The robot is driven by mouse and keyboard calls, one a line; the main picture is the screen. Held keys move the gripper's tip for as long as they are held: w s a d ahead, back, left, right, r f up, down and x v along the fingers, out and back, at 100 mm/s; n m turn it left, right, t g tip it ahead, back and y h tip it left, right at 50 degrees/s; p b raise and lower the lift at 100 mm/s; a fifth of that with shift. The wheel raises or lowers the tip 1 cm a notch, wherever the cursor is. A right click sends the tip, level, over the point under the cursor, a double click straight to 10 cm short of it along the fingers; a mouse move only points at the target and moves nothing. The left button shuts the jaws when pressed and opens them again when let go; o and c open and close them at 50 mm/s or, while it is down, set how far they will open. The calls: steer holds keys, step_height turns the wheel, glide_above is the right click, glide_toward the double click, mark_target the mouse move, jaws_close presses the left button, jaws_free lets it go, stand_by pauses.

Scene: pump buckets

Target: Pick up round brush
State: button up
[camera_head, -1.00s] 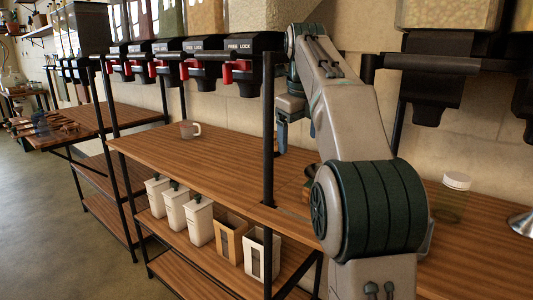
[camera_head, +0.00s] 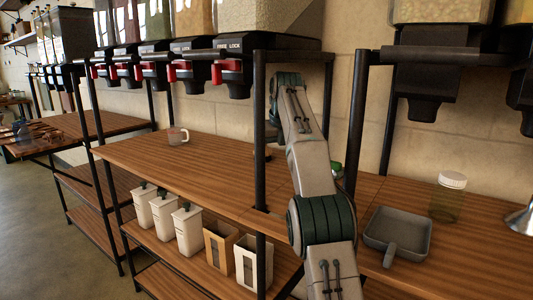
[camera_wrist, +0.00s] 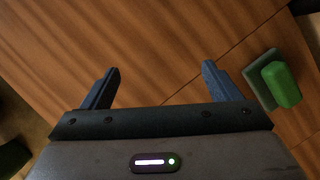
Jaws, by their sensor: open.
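My gripper (camera_wrist: 160,70) is open and empty in the wrist view, with its two blue-grey fingers apart over bare wood. A green block on a grey base (camera_wrist: 275,80) lies just right of the right finger. In the head view a small green thing (camera_head: 337,168) shows on the table just right of my arm, mostly hidden. A small dark brown thing (camera_head: 262,154) shows beside the black post; I cannot tell whether it is the round brush. I cannot identify the round brush for sure in either view. My gripper is hidden in the head view.
A grey dustpan (camera_head: 398,232) and a white-lidded jar (camera_head: 450,197) stand at the right. Black posts (camera_head: 260,200) and dispensers (camera_head: 233,65) border the space. White containers (camera_head: 187,228) sit on the lower shelf.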

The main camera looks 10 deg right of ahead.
steer(key=shift+w+d+r+m+t+p, duration=0.15)
steer(key=shift+w+p, duration=0.1)
steer(key=shift+w, duration=0.2)
steer(key=shift+w+a+r+m+t+p, duration=0.15)
steer(key=shift+w+p, duration=0.1)
steer(key=shift+w, duration=0.2)
steer(key=w+p, duration=0.3)
steer(key=p, duration=0.2)
steer(key=shift+w+a+r+p, duration=0.1)
steer(key=shift+w+r+p, duration=0.05)
steer(key=shift+w+p, duration=0.25)
steer(key=w+p, duration=0.2)
steer(key=p, duration=0.1)
steer(key=w+p, duration=0.1)
steer(key=p, duration=0.3)
steer(key=shift+w+a, duration=0.2)
steer(key=shift+w, duration=0.2)
steer(key=w+p, duration=0.2)
steer(key=p, duration=0.3)
steer(key=shift+w+a+p, duration=0.1)
steer(key=shift+a+p, duration=0.05)
steer(key=shift+p, duration=0.15)
steer(key=shift+w+f+p, duration=0.2)
steer(key=shift+w+p, duration=0.3)
steer(key=shift+p, duration=0.75)
steer(key=shift+w+r+p, duration=0.15)
steer(key=shift+w+p, duration=0.1)
steer(key=shift+p, duration=0.75)
